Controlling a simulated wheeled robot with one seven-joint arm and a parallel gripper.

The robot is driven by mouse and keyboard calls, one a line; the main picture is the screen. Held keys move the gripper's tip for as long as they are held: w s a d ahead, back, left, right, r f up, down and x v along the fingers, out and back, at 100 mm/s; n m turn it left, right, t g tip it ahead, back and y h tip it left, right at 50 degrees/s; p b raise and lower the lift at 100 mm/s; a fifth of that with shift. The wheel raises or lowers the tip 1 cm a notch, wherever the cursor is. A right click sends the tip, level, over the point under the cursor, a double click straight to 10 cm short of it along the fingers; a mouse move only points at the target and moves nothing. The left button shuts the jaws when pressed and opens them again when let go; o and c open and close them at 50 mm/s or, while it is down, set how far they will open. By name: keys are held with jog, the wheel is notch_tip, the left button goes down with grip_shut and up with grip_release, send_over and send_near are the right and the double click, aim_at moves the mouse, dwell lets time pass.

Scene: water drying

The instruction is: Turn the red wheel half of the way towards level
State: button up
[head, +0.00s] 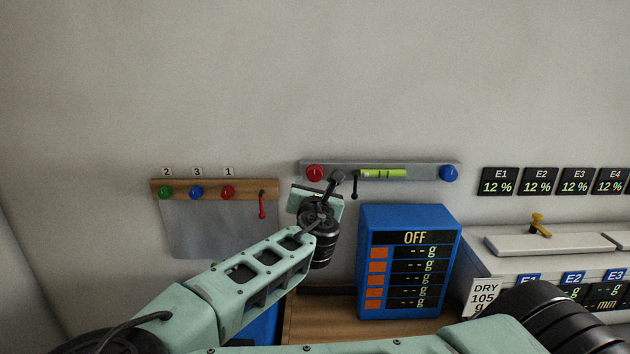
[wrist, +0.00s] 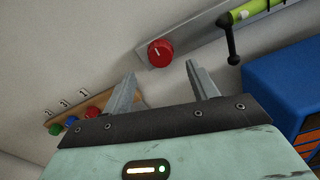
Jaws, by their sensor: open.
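The red wheel (head: 314,173) sits at the left end of a grey bar (head: 430,167) on the wall. In the wrist view the red wheel (wrist: 160,54) has a white mark on its face and lies beyond the fingertips, between their lines. A yellow-green level vial (head: 383,173) is at the middle of the bar; its bubble is too small to read well. A blue wheel (head: 449,173) is at the right end. My gripper (wrist: 160,70) is open and empty, its two grey fingers apart from the red wheel. In the head view my wrist hides the fingers.
A black lever (head: 355,186) hangs beside the vial. A wooden rail (head: 212,189) with green, blue and red knobs and a red lever (head: 262,205) is to the left. A blue box (head: 409,262) reading OFF stands below right.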

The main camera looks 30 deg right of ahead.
aim_at(315, 174)
jog(key=x, duration=0.6)
jog(key=shift+w+d, duration=0.2)
jog(key=shift+w, duration=0.05)
jog(key=c, duration=1)
